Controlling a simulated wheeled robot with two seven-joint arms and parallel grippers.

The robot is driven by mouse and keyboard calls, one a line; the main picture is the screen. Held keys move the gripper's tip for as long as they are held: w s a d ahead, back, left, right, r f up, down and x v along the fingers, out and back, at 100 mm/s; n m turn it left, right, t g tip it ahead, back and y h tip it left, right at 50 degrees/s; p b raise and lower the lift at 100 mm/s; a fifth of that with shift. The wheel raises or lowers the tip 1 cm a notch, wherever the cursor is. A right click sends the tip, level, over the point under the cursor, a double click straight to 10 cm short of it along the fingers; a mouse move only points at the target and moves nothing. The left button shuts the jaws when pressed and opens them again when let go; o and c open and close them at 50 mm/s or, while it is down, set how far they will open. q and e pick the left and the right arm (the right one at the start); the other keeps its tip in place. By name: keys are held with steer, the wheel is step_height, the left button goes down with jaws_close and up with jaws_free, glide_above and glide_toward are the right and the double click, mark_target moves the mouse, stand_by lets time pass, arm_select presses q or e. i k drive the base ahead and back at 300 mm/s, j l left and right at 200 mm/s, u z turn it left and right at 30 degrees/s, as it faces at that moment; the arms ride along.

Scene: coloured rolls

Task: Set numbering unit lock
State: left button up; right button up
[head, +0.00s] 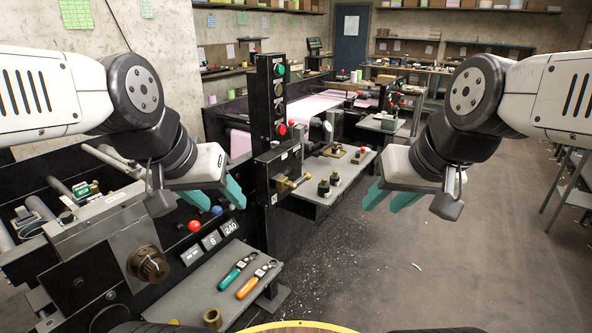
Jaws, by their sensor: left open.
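A grey and black machine unit (110,235) at the left carries a dark round knob (148,264), a red button (194,226), a blue button (216,210) and number plates (211,241) reading 8 and 240. I cannot tell which part is the lock. My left gripper (238,197) is open and empty, with teal fingers, above and right of the buttons, in front of the black post. My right gripper (384,207) is apart from everything, over the floor right of the machine; its two teal fingers are spread with nothing between them.
A black post (272,140) with green and red buttons and a brass-tipped box (285,182) stands at centre. A grey shelf (205,285) holds teal-handled (237,272) and orange-handled (256,281) tools and a brass cylinder (212,317). The floor at right is open.

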mark_target(282, 184)
steer(key=i+z, duration=0.25)
steer(key=z, duration=0.2)
steer(key=i+z, duration=0.2)
steer(key=z, duration=0.25)
